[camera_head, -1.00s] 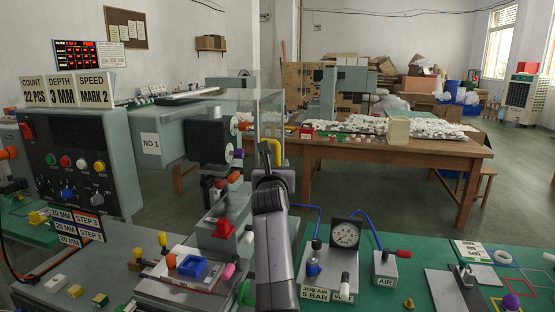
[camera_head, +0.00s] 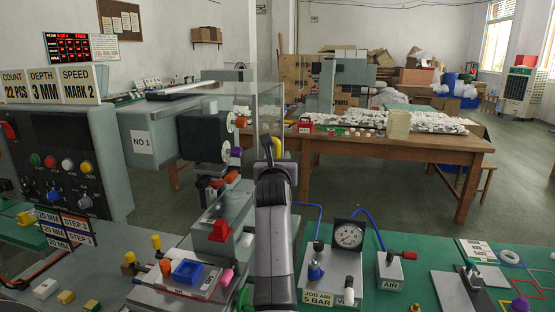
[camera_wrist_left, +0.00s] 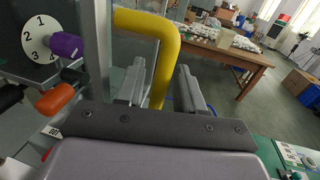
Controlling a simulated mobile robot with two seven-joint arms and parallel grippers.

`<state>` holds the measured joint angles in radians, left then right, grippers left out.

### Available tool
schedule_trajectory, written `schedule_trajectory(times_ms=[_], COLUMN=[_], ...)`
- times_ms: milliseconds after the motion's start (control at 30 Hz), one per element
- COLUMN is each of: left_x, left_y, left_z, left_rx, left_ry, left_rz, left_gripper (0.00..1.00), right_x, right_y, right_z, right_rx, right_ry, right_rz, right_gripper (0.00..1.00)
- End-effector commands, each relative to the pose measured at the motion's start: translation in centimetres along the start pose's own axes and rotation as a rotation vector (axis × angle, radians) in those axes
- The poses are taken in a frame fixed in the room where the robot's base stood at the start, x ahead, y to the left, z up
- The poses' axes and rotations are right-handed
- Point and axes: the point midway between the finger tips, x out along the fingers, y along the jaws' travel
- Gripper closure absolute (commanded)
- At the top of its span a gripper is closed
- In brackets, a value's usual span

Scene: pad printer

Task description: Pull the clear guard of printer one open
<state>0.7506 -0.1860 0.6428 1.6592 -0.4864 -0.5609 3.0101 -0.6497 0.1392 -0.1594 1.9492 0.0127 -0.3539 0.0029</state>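Printer one (camera_head: 151,136), a grey machine labelled NO 1, stands left of centre in the head view. Its clear guard (camera_head: 240,100) is a see-through panel at the printer's right end. A yellow handle (camera_head: 278,147) shows beside the guard; it is a thick bent bar in the wrist view (camera_wrist_left: 166,50). My left gripper (camera_head: 271,150) is at the handle, hiding part of it. In the wrist view its two fingers (camera_wrist_left: 162,88) stand apart on either side of the handle, with small gaps visible. Whether either finger touches it is unclear. My right gripper is out of view.
A control box (camera_head: 62,165) with coloured knobs stands at left. A pressure gauge unit (camera_head: 334,262) and an air box (camera_head: 390,268) with blue hoses sit on the green bench to the right of my arm. A wooden table (camera_head: 400,150) with white parts is behind.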

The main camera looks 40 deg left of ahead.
Motion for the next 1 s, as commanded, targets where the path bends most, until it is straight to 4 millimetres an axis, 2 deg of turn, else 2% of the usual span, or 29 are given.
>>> schedule_trajectory(times_ms=[167,200,300,667,867,1000], left_x=[0.0,0.0,0.0,0.5,2.1,4.0], left_y=[0.0,0.0,0.0,0.0,0.0,0.2], left_z=[0.0,0.0,0.0,0.0,0.0,-0.1], left_rx=[0.0,0.0,0.0,-0.003,-0.004,-0.005], left_ry=[0.0,0.0,0.0,0.0,-0.001,-0.001], left_rz=[0.0,0.0,0.0,0.0,0.0,0.0], left_gripper=[0.63,0.69,1.0,1.0,1.0,1.0], right_x=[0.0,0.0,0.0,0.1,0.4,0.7], right_y=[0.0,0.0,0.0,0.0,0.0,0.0], right_z=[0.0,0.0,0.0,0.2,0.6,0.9], right_rx=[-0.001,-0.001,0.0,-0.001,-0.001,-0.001], right_ry=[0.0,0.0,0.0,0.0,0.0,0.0], right_rz=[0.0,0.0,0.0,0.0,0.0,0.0], right_gripper=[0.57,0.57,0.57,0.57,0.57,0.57])
